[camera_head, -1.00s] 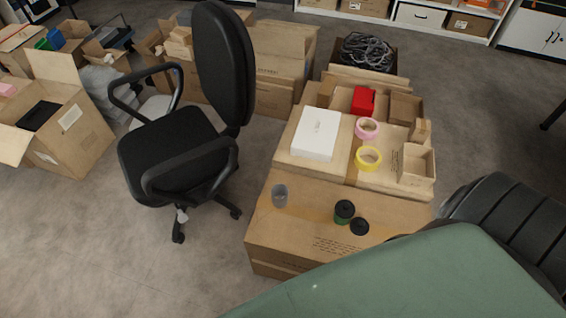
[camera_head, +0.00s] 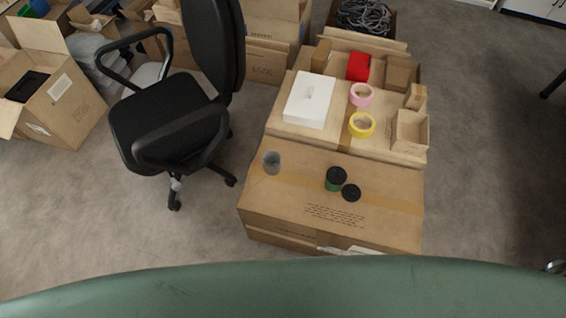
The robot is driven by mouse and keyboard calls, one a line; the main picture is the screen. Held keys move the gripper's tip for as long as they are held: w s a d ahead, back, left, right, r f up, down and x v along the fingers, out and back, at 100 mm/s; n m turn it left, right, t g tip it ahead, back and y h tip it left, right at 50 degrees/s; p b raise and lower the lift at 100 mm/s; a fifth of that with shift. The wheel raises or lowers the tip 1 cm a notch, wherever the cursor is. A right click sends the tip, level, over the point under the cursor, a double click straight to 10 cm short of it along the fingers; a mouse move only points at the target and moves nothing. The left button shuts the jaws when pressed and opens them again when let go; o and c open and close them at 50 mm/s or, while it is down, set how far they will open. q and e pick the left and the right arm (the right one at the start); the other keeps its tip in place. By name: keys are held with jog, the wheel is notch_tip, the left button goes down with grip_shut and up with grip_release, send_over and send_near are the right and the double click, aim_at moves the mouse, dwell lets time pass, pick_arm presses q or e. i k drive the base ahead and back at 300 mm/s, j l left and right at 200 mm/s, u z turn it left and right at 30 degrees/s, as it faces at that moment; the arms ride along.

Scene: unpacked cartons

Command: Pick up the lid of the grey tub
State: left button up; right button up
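I cannot tell which tub this lid belongs to, and the grey tub's own top is too small to make out. Neither of my grippers shows in the view.
Behind are a white box (camera_head: 309,100), a pink tape roll (camera_head: 361,95), a yellow tape roll (camera_head: 362,125), a red item (camera_head: 358,67) and an open small carton (camera_head: 410,132). A black office chair (camera_head: 170,120) stands left. Floor is clear right of the cartons.

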aim_at(350, 192)
jog(key=z, duration=0.95)
jog(key=j+u, duration=0.1)
jog(key=u, duration=0.3)
jog(key=j+u, duration=0.15)
jog(key=u, duration=0.25)
jog(key=j+z, duration=0.75)
jog(key=k+j, duration=0.05)
jog(key=j, duration=0.05)
